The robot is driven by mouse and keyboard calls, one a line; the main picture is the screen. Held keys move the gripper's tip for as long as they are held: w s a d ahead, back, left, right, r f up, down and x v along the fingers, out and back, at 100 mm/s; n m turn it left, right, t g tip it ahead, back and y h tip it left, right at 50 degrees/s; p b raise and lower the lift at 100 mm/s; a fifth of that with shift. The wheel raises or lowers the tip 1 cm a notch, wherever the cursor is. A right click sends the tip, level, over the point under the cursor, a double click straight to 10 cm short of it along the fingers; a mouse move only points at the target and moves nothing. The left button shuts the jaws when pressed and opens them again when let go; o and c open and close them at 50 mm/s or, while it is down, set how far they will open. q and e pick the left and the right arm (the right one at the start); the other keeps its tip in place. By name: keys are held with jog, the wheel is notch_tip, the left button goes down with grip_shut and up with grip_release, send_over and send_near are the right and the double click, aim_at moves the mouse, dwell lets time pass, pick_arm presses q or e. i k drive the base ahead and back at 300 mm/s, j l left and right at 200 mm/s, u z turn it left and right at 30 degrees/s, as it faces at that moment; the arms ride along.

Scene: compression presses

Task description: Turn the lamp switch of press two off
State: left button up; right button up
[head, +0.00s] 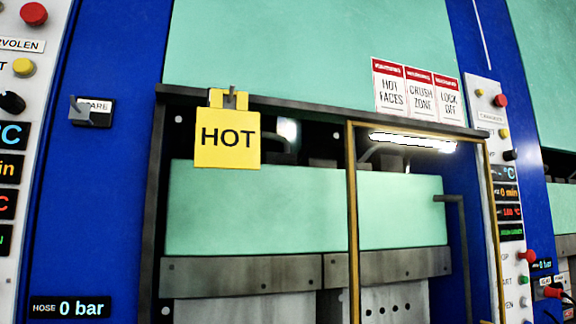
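A lit white strip lamp (412,141) hangs under the dark top edge of the press opening, at upper right of the head view. A black plate (93,112) with a grey lever, its label partly hidden and ending in "ARE", is on the blue frame at left. A narrow control panel (490,130) with knobs, buttons and displays is to the right of the opening. I cannot tell which control is the lamp switch, and no press number is readable. Neither of my grippers is in view.
A yellow HOT sign (228,139) hangs at the opening's upper left. A yellow-brown frame (352,230) stands before its right part, with a grey handle (452,198) beside it. Warning signs (418,92) are above. Another control panel (22,130) is at far left.

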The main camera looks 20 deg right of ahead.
aim_at(512, 155)
jog(key=z, duration=1.7)
